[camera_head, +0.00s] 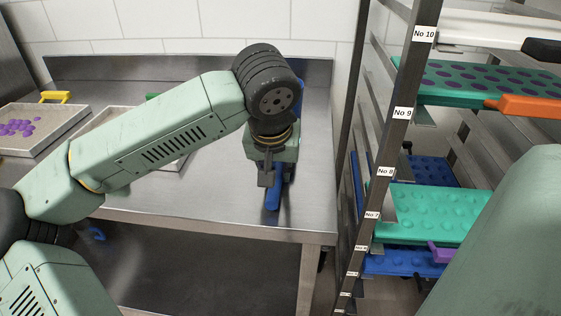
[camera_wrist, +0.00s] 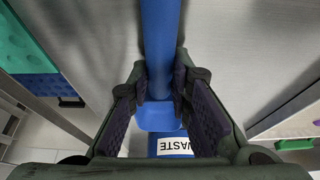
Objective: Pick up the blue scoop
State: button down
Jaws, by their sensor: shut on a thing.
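The blue scoop (camera_head: 272,196) is at the right part of the steel table, partly hidden by my gripper (camera_head: 268,178). In the wrist view, the scoop's long blue handle (camera_wrist: 161,40) runs down from the top edge between the two ridged pads of my gripper (camera_wrist: 160,88). My gripper is shut on the handle. Whether the scoop touches the table or is lifted is hard to tell. A blue thing with a WASTE label (camera_wrist: 175,145) shows beyond the fingers.
A tray of purple pieces (camera_head: 48,140) with a yellow scoop (camera_head: 54,96) stands at the far left of the table (camera_head: 225,190). Another pale tray (camera_head: 100,122) lies partly behind my arm. A rack (camera_head: 372,190) with teal and blue mould trays stands close on the right.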

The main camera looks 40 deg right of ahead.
jog(key=shift+r, duration=0.15)
jog(key=shift+r+b, duration=0.35)
jog(key=shift+r, duration=0.35)
jog(key=shift+s+a+r+b, duration=0.15)
jog(key=shift+a+r+b, duration=0.35)
jog(key=shift+r, duration=0.35)
jog(key=s+a+b, duration=0.1)
jog(key=s+a, duration=0.1)
jog(key=a, duration=0.5)
jog(key=s+a+r+b, duration=0.1)
jog(key=s+a+b, duration=0.1)
jog(key=a, duration=0.5)
jog(key=shift+s+r, duration=0.3)
jog(key=shift+s, duration=0.35)
jog(key=c, duration=2)
grip_release()
grip_shut()
